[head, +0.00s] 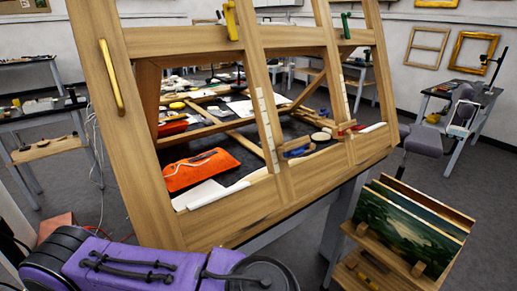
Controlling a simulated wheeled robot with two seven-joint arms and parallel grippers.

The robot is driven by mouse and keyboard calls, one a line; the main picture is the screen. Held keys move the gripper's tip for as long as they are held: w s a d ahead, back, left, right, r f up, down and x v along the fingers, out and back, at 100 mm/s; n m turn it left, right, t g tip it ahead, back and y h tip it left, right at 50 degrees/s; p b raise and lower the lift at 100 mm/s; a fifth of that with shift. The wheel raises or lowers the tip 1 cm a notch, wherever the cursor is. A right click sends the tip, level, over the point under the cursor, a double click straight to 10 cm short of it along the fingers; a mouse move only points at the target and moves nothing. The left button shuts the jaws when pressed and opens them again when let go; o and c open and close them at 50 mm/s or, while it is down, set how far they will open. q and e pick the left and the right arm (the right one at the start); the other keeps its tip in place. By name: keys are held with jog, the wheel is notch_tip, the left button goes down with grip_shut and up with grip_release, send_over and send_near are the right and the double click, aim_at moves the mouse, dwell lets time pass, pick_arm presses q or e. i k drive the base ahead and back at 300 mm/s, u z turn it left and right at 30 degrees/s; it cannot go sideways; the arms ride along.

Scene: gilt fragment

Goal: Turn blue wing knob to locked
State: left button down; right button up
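A small blue piece (297,152) shows low on the big wooden frame, beside the lower end of an upright with a pale scale strip. It looks like the blue wing knob, but it is too small to tell its turn position or any lock marking. The wooden frame (222,218) leans across the middle of the head view. A yellow knob (231,20) and a green knob (346,25) sit on its upper rail, and a red piece (346,127) sits low on the right upright. Neither of my grippers is in view.
A long yellow handle (112,78) is on the frame's left post. A rack of painted panels (407,232) stands at the lower right. An orange tool case (201,169) lies behind the frame's lower rail. Side tables stand left and right, with grey floor between.

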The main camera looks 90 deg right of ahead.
aim_at(294, 153)
jog(key=u, duration=0.05)
jog(key=k, duration=0.9)
jog(key=z, duration=0.45)
